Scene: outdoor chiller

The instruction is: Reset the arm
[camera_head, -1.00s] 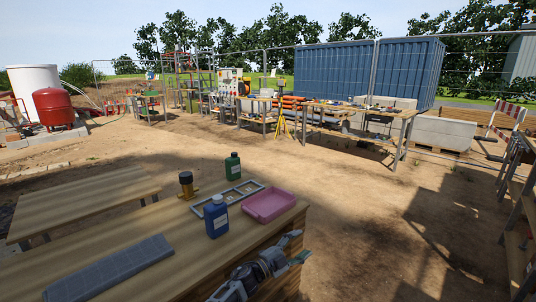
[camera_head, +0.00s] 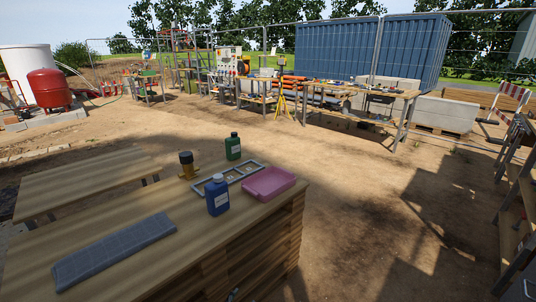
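Only a tiny grey sliver shows at the bottom edge against the front of the wooden workbench (camera_head: 215,262). It seems to be the tip of my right gripper (camera_head: 233,294), too little to show whether it is open or shut. My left gripper is not in view. A pink tray (camera_head: 269,184) lies at the bench's right end, beside a grey frame (camera_head: 224,184). A long grey slab (camera_head: 115,250) lies at the front left.
A second wooden table (camera_head: 75,182) stands behind on the left. A metal rack (camera_head: 520,200) stands at the right edge. Open dirt ground (camera_head: 370,200) lies between. Farther back are work tables (camera_head: 350,90), a fence, a blue container (camera_head: 370,48) and a red tank (camera_head: 48,88).

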